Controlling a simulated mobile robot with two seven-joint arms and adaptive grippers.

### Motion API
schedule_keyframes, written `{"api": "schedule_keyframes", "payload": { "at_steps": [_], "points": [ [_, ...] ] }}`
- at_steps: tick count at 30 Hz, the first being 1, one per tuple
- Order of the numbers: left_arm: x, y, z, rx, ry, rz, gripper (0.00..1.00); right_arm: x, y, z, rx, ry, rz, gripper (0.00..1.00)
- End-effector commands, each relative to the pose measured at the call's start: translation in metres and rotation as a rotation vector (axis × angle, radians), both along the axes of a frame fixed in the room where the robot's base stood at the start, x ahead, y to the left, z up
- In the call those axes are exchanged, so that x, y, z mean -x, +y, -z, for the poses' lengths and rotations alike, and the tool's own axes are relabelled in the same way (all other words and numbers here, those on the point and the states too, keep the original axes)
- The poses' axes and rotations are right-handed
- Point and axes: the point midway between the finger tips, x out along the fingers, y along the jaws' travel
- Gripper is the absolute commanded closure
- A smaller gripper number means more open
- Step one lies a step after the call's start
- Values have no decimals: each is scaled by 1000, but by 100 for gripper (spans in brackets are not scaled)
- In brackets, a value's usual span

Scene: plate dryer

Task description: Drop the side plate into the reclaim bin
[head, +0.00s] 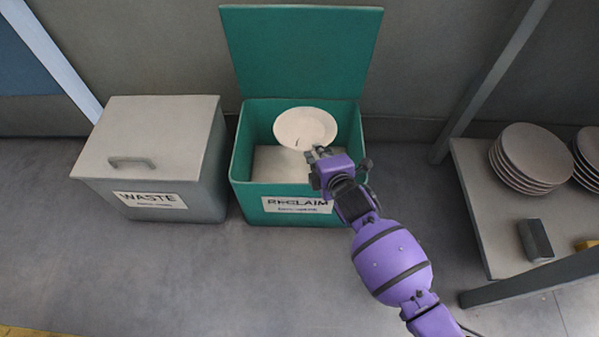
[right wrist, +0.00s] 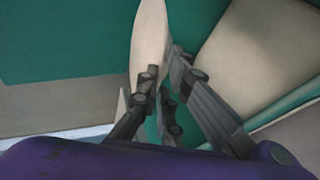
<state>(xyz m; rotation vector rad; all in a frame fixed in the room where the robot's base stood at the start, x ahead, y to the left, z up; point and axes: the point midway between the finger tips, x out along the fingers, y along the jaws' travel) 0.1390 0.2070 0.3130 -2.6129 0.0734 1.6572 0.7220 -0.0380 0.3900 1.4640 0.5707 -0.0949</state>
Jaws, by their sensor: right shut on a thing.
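The side plate (head: 304,127) is white and round, and shows in the head view over the opening of the reclaim bin (head: 242,153). The bin is green, labelled RECLAIM, with its lid (head: 300,52) standing open at the back. My right gripper (head: 318,153) is shut on the plate's near edge. In the right wrist view the plate (right wrist: 150,45) appears nearly edge-on, held between the fingers (right wrist: 158,88). The gripper's fingertips are partly hidden by its wrist in the head view. My left gripper is not in view.
A grey waste bin (head: 165,150) with a shut lid and handle stands left of the reclaim bin. At the right, a table (head: 490,212) carries stacked plates (head: 533,160) and a small dark block (head: 536,240). The floor in front of the bins is clear.

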Motion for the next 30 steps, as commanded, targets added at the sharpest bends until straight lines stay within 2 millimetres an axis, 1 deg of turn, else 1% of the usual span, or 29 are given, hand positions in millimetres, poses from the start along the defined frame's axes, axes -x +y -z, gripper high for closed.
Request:
{"api": "schedule_keyframes", "payload": {
  "at_steps": [1, 4, 14, 15, 19, 26, 30],
  "points": [
    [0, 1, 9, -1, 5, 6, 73, 0, 1, 10, -3, 0, -1, 100],
    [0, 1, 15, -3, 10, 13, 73, 0, 1, 16, -3, -2, -1, 100],
    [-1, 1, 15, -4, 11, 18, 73, -1, 1, 16, -2, -6, -1, 100],
    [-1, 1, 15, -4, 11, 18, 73, -1, 1, 16, -2, -6, -1, 90],
    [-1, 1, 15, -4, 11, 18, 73, -1, 1, 17, -2, -5, -1, 73],
    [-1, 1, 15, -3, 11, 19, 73, 0, 1, 18, -2, -1, 0, 73],
    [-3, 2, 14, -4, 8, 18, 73, 4, -1, 19, 1, 2, 0, 73]
  ]
}}
